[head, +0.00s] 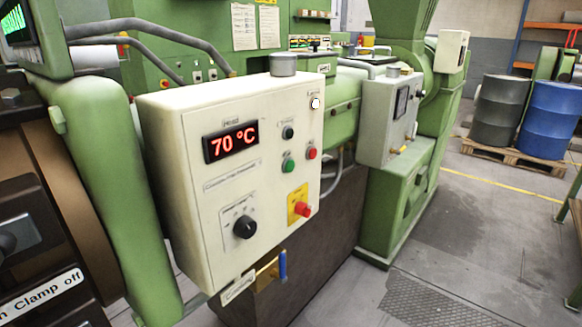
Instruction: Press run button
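A cream control box (160,190) faces me at the centre. Its red display (232,143) reads 70 °C. To the right of the display are a green button (289,167), a black button (288,132) above it and a red button (312,153) beside it. A white round lamp or button (315,103) is near the top right corner. The small labels are too blurred to tell which one is marked run. A black knob (245,227) and a red switch on a yellow plate (302,209) are lower down. Neither gripper is in view.
Green machine parts (105,180) stand close at the left. A blue-handled valve (282,265) sticks out below the control box. Open floor (450,240) lies at the right, with drums (550,118) on a pallet beyond.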

